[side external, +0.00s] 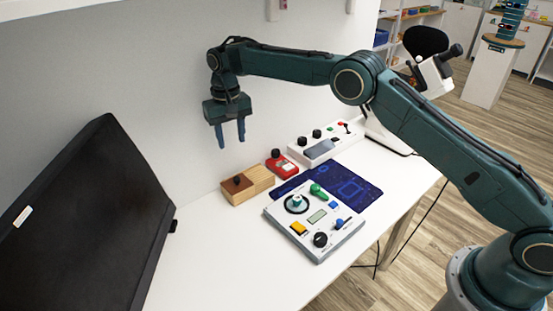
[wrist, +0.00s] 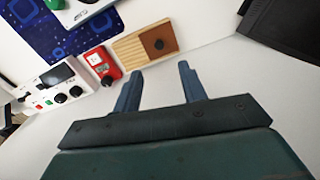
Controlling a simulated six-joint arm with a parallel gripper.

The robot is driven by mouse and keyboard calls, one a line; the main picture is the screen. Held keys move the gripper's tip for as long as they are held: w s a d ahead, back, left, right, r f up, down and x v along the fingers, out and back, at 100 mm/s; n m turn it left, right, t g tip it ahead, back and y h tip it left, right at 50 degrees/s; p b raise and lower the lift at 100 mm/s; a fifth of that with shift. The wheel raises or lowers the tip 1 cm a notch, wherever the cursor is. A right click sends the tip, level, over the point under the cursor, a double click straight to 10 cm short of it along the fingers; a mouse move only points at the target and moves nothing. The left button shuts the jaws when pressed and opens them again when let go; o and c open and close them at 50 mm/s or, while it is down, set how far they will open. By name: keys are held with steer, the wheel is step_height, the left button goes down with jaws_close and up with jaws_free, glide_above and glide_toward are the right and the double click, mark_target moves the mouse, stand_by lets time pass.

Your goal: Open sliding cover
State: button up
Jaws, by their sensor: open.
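A light wooden box (side external: 261,180) stands on the white table near the wall, with a dark brown cover (side external: 232,189) over one end and a dark round knob on that cover. The box (wrist: 127,47) also shows in the wrist view, with its brown cover (wrist: 163,33) at the right end. My gripper (side external: 231,144) is open and empty, pointing down, above the table near the wall. It is apart from the box. In the wrist view my gripper's (wrist: 160,70) fingers are spread, with the box beyond their tips.
A red device (side external: 281,165) stands close beside the box. A white switch box (side external: 345,133), a blue mat (side external: 368,193) and a white control panel (side external: 341,231) lie to the right. A large black case-like object (side external: 85,225) is at left. The table between is clear.

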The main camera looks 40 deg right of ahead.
mark_target(237, 178)
steer(key=shift+w+d, duration=0.35)
steer(key=shift+f, duration=0.1)
step_height(237, 178, down, 14)
steer(key=shift+r, duration=0.15)
stand_by(0.5)
jaws_close()
